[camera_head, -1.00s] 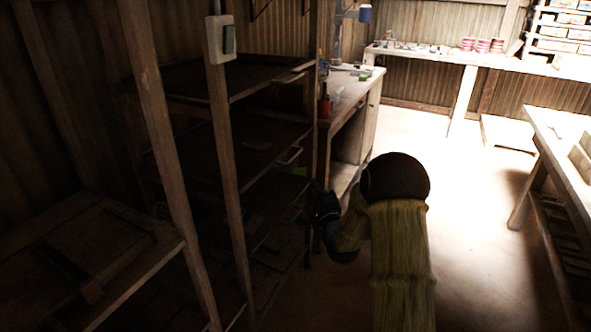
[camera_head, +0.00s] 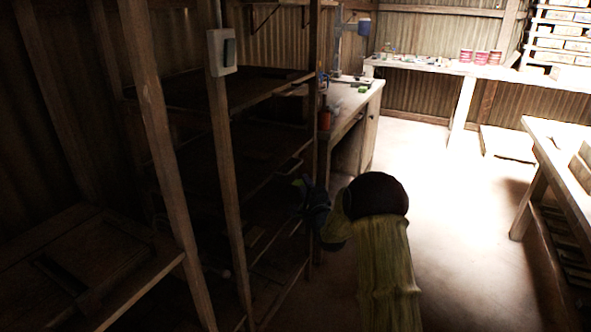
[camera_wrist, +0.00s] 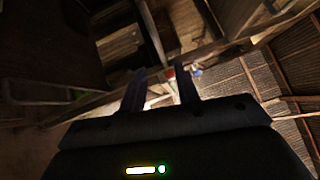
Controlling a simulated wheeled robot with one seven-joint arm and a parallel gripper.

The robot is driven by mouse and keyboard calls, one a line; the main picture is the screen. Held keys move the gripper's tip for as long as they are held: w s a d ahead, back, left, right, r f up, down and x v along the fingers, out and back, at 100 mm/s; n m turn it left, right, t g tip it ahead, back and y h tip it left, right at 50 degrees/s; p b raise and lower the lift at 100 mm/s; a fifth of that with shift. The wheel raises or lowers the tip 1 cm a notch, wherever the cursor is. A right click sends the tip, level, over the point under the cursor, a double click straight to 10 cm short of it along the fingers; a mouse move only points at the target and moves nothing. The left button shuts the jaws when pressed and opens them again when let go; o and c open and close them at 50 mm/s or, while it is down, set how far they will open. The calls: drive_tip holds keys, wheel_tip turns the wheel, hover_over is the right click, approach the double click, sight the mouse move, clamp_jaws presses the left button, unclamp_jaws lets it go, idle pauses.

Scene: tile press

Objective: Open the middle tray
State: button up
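A dark wooden rack holds several trays one above another in the head view. The middle tray (camera_head: 250,165) is in deep shadow, below the top tray (camera_head: 250,92); I cannot tell whether it is pulled out at all. My gripper (camera_head: 302,188) is at the rack's front right, near the middle tray's front edge, partly lost in shadow. In the wrist view my gripper (camera_wrist: 160,88) has its two fingers apart with nothing clearly between them. A thin pale bar, perhaps a handle (camera_wrist: 40,101), shows left of the fingers, apart from them.
Wooden posts (camera_head: 228,180) stand in front of the rack, one bearing a white switch box (camera_head: 222,52). A workbench (camera_head: 350,112) stands just beyond the rack. Another table (camera_head: 560,150) is at the right. The floor (camera_head: 450,210) between is clear.

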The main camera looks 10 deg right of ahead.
sight(295, 167)
drive_tip(key=w, duration=0.3)
drive_tip(key=w+a+r, duration=0.1)
drive_tip(key=w, duration=0.5)
drive_tip(key=shift+w+a+r, duration=0.15)
drive_tip(key=shift+w+a, duration=0.1)
drive_tip(key=shift+w, duration=0.1)
clamp_jaws()
